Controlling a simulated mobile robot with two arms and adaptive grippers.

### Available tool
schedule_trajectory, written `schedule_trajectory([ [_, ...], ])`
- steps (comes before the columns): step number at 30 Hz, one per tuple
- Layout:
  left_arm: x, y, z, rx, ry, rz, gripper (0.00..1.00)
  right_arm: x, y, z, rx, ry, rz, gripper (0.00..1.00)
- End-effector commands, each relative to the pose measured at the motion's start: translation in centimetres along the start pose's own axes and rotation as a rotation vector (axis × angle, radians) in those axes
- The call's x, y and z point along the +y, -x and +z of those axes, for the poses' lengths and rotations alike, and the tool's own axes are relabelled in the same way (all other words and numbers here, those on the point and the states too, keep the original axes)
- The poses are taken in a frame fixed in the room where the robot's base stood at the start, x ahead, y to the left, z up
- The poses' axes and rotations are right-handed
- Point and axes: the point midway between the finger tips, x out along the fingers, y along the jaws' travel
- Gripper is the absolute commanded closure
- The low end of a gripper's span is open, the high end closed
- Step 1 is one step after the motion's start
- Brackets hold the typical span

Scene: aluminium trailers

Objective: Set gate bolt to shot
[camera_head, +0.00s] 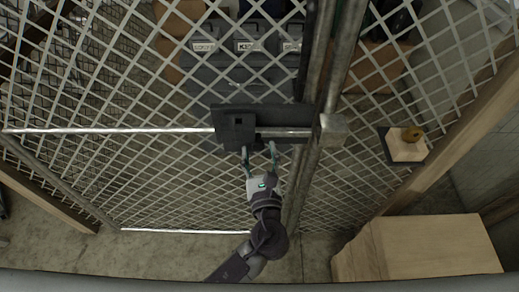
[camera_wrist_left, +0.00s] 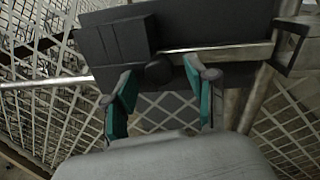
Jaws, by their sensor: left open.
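The gate bolt's dark housing (camera_head: 235,130) is on a dark plate on the mesh gate; it also shows in the left wrist view (camera_wrist_left: 115,42). A bare metal rod (camera_head: 287,132) runs right from it toward a pale block (camera_head: 333,130) on the post. I cannot tell whether the rod's end enters a catch. A dark round knob (camera_wrist_left: 158,72) sits at the housing's right end. My left gripper (camera_head: 259,149) is open just below the bolt. Its fingertips (camera_wrist_left: 160,82) lie either side of the knob in the wrist view; contact is unclear. My right gripper is out of view.
Wire mesh (camera_head: 170,175) surrounds the bolt, with upright metal posts (camera_head: 312,165) to its right. A wooden box (camera_head: 425,248) stands at the lower right. Grey bins are behind the mesh.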

Motion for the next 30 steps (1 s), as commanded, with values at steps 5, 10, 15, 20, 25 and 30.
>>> schedule_trajectory([
  [5,-0.01,-0.15,-0.02,0.000,0.001,0.000,0.43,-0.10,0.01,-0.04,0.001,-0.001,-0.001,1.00],
  [10,-0.01,-0.12,-0.02,0.001,0.001,0.000,0.55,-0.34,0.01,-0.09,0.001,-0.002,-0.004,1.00],
  [15,-0.01,-0.10,-0.03,0.001,0.001,0.000,0.83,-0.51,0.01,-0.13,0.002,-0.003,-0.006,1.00],
  [20,-0.01,-0.09,-0.03,0.001,0.001,0.000,1.00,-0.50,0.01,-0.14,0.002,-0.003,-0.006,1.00],
  [25,-0.02,-0.09,-0.02,0.001,0.001,0.000,1.00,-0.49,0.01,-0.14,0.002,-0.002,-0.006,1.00],
  [30,-0.73,-0.02,-0.08,0.002,0.003,0.000,1.00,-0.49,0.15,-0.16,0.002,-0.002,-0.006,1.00],
])
